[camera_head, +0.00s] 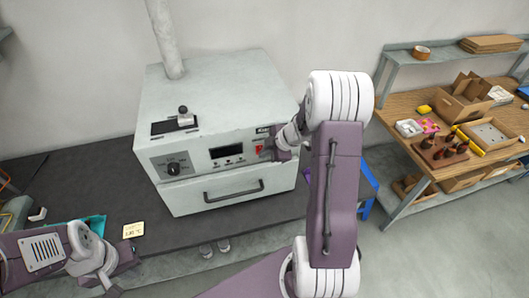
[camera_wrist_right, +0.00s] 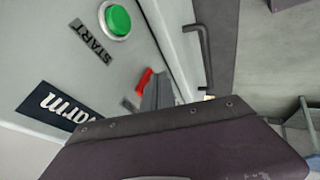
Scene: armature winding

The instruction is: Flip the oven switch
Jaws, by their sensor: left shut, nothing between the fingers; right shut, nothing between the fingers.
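The oven (camera_head: 240,80) is a light grey box with a control panel, a dial (camera_head: 173,169) and a dark display (camera_head: 226,152). Its red switch (camera_head: 258,149) is on the panel's right side. In the right wrist view the red switch (camera_wrist_right: 144,82) shows right beside the grey fingertips of my right gripper (camera_wrist_right: 157,92). I cannot tell whether they touch. In the head view my right gripper (camera_head: 280,154) is at the panel's right end, shut and empty. My left gripper (camera_head: 113,289) is low at the left, shut and empty, away from the oven.
A green START button (camera_wrist_right: 118,20) sits near the switch. A door handle (camera_head: 233,191) sticks out below the panel. The oven stands on a dark bench (camera_head: 75,170). A yellow note (camera_head: 133,230) lies front left. A wooden shelf table (camera_head: 400,105) with boxes stands at right.

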